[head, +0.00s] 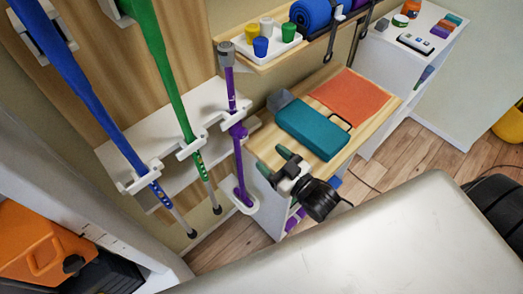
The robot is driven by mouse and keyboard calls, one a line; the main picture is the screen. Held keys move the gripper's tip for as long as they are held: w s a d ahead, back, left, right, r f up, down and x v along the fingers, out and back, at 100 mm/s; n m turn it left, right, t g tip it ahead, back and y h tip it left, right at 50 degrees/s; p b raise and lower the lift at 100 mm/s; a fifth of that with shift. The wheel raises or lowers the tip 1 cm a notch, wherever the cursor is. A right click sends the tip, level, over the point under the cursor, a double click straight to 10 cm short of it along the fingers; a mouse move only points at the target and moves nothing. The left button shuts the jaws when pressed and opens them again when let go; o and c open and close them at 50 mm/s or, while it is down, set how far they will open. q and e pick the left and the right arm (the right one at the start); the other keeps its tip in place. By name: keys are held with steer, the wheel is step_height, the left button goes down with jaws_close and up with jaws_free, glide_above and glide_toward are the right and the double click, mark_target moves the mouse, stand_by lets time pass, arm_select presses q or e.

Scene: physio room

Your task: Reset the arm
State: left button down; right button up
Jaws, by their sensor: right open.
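My right gripper (272,161) is in the middle of the head view, with its black wrist toward the lower right. Its green-tipped fingers are apart, with nothing seen between them. It appears in front of the near left end of a wooden-topped cabinet (373,121), close in the picture to a teal case (313,128) with a dark handle. I cannot tell its exact height above the top. My left gripper is not in view.
Blue (85,85), green (163,70) and purple (236,130) crutches stand in white wall holders at left. An orange cloth (351,95) and grey block (279,100) lie on the cabinet. A shelf (262,57) holds a cup tray (264,49). Wooden floor (425,150) shows at right.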

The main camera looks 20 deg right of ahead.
steer(key=shift+s+d, duration=0.2)
steer(key=shift+s, duration=0.2)
steer(key=shift+a, duration=0.1)
steer(key=s+d+m+g+h, duration=0.1)
steer(key=s+m+g+h, duration=0.35)
steer(key=s+g, duration=1)
step_height(320, 180, down, 29)
steer(key=s+n+h+b, duration=0.2)
steer(key=s, duration=0.1)
steer(key=s+d+f+g+b, duration=0.1)
steer(key=s+d+f+b, duration=0.1)
steer(key=s+f, duration=1.3)
step_height(320, 180, down, 3)
steer(key=shift+s+d+r, duration=0.1)
steer(key=shift+s+d, duration=0.2)
steer(key=shift+d, duration=0.3)
